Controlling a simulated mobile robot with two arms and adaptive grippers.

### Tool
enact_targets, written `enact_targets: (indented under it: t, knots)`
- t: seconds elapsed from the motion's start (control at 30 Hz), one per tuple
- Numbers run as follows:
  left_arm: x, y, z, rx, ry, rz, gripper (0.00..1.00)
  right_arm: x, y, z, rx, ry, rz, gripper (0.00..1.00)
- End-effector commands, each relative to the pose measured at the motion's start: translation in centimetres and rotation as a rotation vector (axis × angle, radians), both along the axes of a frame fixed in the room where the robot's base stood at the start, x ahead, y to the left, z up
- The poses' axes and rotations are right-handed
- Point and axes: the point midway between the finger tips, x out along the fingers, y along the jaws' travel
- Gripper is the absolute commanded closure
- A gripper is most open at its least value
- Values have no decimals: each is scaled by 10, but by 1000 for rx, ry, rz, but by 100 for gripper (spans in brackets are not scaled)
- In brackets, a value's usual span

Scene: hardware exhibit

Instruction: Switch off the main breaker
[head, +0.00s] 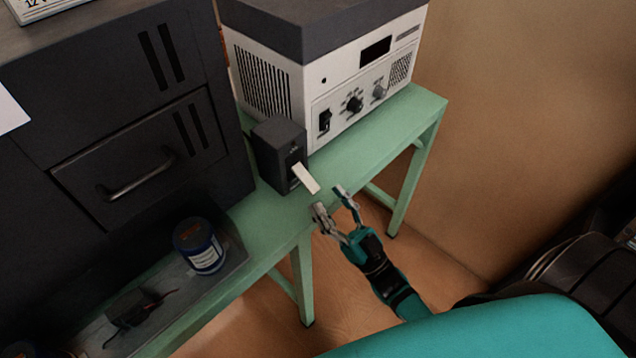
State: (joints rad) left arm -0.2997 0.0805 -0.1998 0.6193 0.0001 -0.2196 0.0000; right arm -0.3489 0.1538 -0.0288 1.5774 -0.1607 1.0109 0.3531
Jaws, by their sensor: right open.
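The main breaker looks to be the small dark grey box (272,148) standing on the green table. A white lever (306,178) sticks out of its front and slants down to the right. My right gripper (328,198) is open and empty, just in front of the lever's tip and slightly to its right. A small gap seems to show between the fingers and the lever, but contact is hard to judge. My left gripper is not in view.
A white and grey device (345,88) with knobs stands behind the breaker. A dark drawer cabinet (75,165) is at left. A blue can (198,246) and a black part (133,306) sit in a tray. The green table (395,118) has bare space at right.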

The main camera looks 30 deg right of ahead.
Motion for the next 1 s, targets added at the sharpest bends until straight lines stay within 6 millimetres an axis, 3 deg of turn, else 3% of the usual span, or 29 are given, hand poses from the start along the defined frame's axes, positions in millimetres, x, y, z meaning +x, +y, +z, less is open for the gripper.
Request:
enact_targets:
  t: [0.13, 0.33, 1.0]
  knots:
    - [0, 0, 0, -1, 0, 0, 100, -23, -9, -18, 0, 3, -1, 54]
    - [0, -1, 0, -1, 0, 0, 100, -40, -15, -31, 0, 0, -1, 54]
    - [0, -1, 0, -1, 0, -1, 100, -42, -16, -37, -1, 15, -6, 54]
